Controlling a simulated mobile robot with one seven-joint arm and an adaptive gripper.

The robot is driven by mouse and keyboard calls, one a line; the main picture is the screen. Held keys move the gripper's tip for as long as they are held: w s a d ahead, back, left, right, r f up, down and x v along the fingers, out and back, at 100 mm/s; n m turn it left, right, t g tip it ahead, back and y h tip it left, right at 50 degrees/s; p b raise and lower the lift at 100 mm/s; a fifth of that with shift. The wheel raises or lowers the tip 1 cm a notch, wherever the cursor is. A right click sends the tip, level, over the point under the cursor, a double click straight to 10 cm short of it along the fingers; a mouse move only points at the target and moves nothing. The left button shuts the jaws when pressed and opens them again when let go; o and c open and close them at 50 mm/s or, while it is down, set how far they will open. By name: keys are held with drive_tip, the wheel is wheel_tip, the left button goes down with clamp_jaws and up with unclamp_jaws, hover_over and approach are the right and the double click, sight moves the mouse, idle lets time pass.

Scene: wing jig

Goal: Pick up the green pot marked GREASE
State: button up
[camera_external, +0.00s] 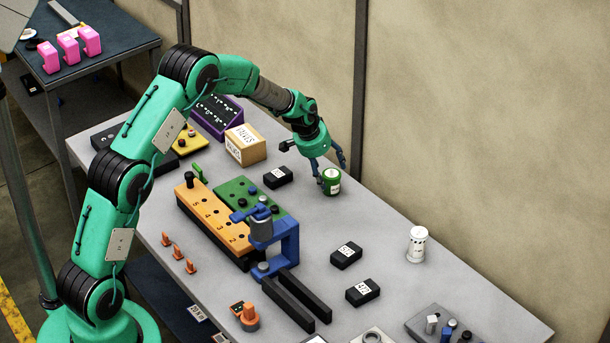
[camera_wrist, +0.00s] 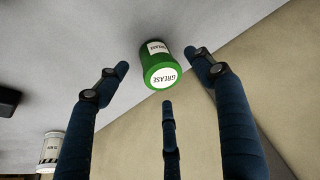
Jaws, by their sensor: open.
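The green pot marked GREASE (camera_external: 331,187) stands upright on the grey table near its back edge, with a white label on its side and lid. In the wrist view the green pot (camera_wrist: 158,66) shows beyond the fingertips, between them. My gripper (camera_external: 330,165) is just above and around the upper part of the pot in the external view. Its three dark blue fingers (camera_wrist: 166,85) are spread open and hold nothing. I cannot tell whether a finger touches the pot.
A black block (camera_external: 278,177) lies left of the pot, and a cardboard box (camera_external: 245,144) stands farther left. A white canister (camera_external: 417,244) stands to the right, with clear table between. The beige wall (camera_external: 450,120) rises close behind the table.

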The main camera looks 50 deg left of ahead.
sight(330, 174)
drive_tip(key=shift+f, duration=0.1)
drive_tip(key=shift+b+x, duration=0.45)
drive_tip(key=shift+x, duration=2)
drive_tip(key=shift+w+d, duration=0.1)
drive_tip(key=shift+w, duration=0.1)
drive_tip(key=c, duration=1.2)
